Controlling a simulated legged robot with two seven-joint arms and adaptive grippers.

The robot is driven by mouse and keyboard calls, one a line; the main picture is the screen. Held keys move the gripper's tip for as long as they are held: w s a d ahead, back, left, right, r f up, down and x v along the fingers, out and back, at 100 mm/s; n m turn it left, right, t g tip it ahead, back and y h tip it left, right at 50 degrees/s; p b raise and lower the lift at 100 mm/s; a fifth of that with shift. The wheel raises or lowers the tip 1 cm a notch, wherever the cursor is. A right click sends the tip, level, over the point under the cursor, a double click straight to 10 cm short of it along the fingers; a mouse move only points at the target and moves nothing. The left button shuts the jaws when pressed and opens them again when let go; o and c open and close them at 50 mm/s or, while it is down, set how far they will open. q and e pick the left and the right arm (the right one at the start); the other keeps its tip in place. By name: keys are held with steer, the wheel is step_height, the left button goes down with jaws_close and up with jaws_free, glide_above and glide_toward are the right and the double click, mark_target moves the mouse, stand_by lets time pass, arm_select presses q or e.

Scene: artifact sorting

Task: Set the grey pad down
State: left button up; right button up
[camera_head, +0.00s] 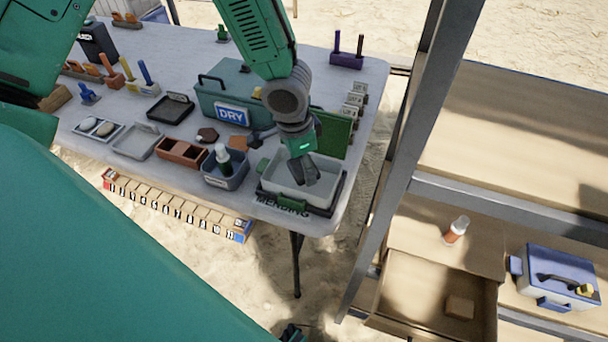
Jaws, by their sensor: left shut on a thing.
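My left gripper (306,174) points down over the pale tub (329,197) at the table's front right corner. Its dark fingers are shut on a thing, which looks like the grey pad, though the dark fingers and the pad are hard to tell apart. The fingertips are over or inside the tub; I cannot tell whether the pad touches its floor. The tub has green clips and sits in a black tray marked "MENDING".
Left of the tub stand a grey-blue bin (226,180) with a bottle and a brown divided tray (181,153). Behind are a teal "DRY" case (222,91) and a green panel (331,130). A metal shelf post (405,150) rises to the right.

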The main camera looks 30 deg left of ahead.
mark_target(302, 175)
arm_select(q)
steer(key=f, duration=0.2)
steer(key=f+b, duration=0.1)
steer(key=shift+a+f, duration=0.2)
steer(key=shift+f, duration=0.15)
steer(key=shift+d, duration=0.1)
steer(key=o, duration=0.5)
steer(key=shift+f, duration=0.1)
steer(key=shift+o, duration=0.8)
